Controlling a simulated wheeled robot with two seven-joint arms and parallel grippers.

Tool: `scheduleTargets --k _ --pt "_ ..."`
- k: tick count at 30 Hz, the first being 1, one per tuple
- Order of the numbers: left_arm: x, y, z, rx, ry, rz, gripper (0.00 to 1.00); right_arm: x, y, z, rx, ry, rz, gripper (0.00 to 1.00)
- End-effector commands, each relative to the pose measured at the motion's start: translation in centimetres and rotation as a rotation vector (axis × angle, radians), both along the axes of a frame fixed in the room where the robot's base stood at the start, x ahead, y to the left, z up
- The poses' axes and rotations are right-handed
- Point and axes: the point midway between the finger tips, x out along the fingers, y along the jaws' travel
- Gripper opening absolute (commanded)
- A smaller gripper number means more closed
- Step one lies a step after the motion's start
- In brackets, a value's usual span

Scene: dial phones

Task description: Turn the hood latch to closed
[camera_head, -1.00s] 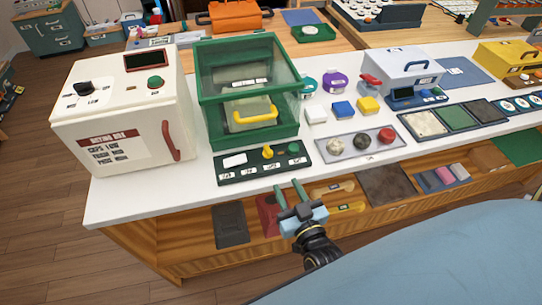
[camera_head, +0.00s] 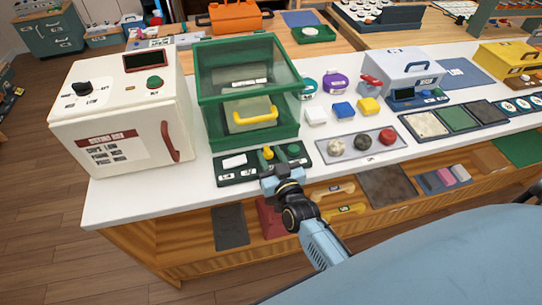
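The hood is a green-framed clear box (camera_head: 250,92) with a yellow handle (camera_head: 255,115) low on its front. In front of it lies a dark green control panel (camera_head: 229,179) on the white counter. A yellow latch knob (camera_head: 268,153) stands up on this panel, left of a green button (camera_head: 293,149). My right gripper (camera_head: 270,168) is at the front edge of the panel, just in front of the knob. Its fingers are mostly hidden by its own body, so their gap and any contact with the knob do not show clearly. My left gripper is out of view.
A white drying box (camera_head: 120,115) with a red handle stands left of the hood. To the right, a grey tray (camera_head: 345,148) holds three round knobs. Below the counter (camera_head: 110,206) is an open wooden shelf with a red object (camera_head: 271,218) and yellow-handled items.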

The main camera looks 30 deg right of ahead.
Motion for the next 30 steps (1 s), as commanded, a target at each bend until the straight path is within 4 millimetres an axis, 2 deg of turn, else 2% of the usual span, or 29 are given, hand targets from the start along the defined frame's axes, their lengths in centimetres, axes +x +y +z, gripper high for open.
scheduleTargets --k 2,9,30 --pt "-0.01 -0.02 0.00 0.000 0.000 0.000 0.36 -0.02 -0.01 -0.01 -0.001 0.000 0.000 0.32" --pt "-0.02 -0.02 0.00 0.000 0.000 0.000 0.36 -0.04 -0.01 -0.01 -0.001 0.000 0.000 0.00" --pt "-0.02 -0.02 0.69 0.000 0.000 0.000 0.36 0.04 0.27 0.07 -0.001 -0.002 -0.133 0.00"
